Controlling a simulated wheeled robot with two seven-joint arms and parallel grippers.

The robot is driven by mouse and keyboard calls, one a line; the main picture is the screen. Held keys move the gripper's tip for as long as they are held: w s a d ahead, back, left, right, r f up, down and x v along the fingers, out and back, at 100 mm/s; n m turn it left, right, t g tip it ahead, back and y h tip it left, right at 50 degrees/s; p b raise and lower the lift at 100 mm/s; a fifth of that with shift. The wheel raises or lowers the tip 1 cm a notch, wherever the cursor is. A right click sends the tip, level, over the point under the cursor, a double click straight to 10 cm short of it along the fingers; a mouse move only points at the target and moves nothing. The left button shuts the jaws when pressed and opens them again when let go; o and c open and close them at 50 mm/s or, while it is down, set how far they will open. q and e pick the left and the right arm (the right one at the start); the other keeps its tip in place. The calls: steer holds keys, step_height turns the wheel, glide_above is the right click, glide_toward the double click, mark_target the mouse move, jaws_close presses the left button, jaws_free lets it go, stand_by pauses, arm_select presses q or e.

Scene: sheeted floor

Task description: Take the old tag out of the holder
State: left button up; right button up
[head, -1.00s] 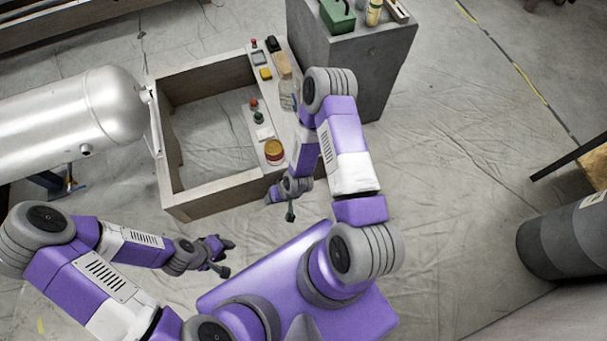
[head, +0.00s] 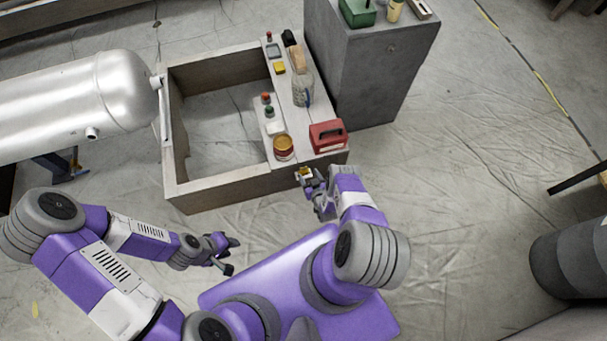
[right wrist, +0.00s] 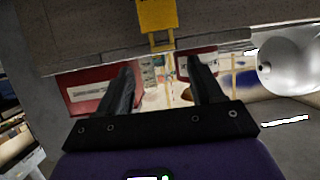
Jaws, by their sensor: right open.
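A yellow tag-like plate (right wrist: 157,14) shows at the top of the right wrist view, against the grey face of the bench. A thin yellow frame (right wrist: 160,42) is at its lower end; I cannot tell which part is holder and which is tag. In the head view a small yellow piece (head: 304,172) shows at the bench's near right corner. My right gripper (head: 313,184) is just in front of it. In the right wrist view its fingers (right wrist: 160,68) are open, with nothing gripped, pointing toward the yellow frame. My left gripper (head: 230,256) is open and empty, away from the bench.
The frame-like bench (head: 230,191) carries a red box (head: 327,136), an amber-topped jar (head: 283,147), a clear bottle (head: 302,90) and buttons.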

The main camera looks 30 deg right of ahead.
mark_target(305, 172)
steer(key=b+x, duration=0.1)
steer(key=x, duration=0.2)
steer(key=b+x, duration=0.1)
steer(key=shift+w+a+f+b, duration=0.15)
steer(key=shift+a+f+b, duration=0.15)
steer(key=shift+f, duration=0.2)
steer(key=shift+w+d+f, duration=0.15)
steer(key=shift+w, duration=0.4)
steer(key=shift+c, duration=0.5)
jaws_close()
